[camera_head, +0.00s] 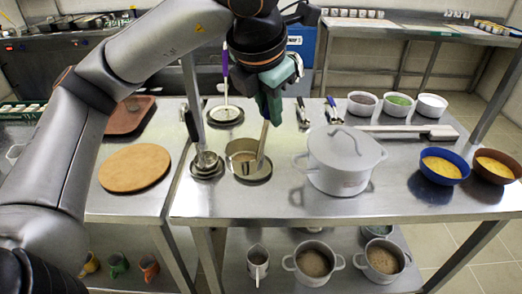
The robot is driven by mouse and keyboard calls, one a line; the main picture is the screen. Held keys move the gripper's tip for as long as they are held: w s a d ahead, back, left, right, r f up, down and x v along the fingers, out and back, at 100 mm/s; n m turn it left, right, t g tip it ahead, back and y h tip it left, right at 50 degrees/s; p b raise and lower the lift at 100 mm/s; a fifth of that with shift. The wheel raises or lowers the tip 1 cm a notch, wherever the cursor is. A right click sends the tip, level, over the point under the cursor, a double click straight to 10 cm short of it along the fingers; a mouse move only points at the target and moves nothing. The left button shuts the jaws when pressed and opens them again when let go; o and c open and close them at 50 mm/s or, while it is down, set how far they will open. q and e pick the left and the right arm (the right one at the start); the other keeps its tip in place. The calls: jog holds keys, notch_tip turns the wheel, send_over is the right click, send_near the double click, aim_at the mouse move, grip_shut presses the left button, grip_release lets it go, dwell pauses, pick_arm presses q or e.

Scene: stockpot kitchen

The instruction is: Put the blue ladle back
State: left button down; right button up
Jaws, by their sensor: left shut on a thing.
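My left gripper (269,106) is shut on a long upright utensil, which I take to be the ladle (263,146). Its pale shaft runs down from the fingers into or in front of a round metal container (240,152) on the steel table. The fingers hide the grip, so I cannot make out its handle colour; its bowl is not clearly seen. A purple-handled utensil (225,62) stands in a round dish (224,117) behind. A dark-handled ladle (194,130) stands in small nested metal bowls (207,167) to the left. My right gripper is not in view.
A lidded white stockpot (340,178) stands close right of the gripper. Small bowls (401,104), a long-handled utensil (440,132), a blue bowl (443,168) and a brown bowl (496,167) are farther right. A round wooden board (134,168) lies left. Pots (313,262) stand on the lower shelf.

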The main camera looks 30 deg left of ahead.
pick_arm(q)
jog(key=w+a+f+p, duration=0.2)
jog(key=w+a+f, duration=0.3)
jog(key=w+f, duration=0.6)
jog(key=shift+a+f, duration=0.35)
jog(key=shift+f, duration=0.3)
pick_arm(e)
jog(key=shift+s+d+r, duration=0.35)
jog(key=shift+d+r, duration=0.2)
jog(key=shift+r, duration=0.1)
pick_arm(q)
jog(key=shift+f, duration=0.1)
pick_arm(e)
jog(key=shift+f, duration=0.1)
pick_arm(q)
jog(key=shift+f, duration=0.2)
jog(key=c, duration=0.8)
grip_release()
jog(key=shift+r, duration=0.1)
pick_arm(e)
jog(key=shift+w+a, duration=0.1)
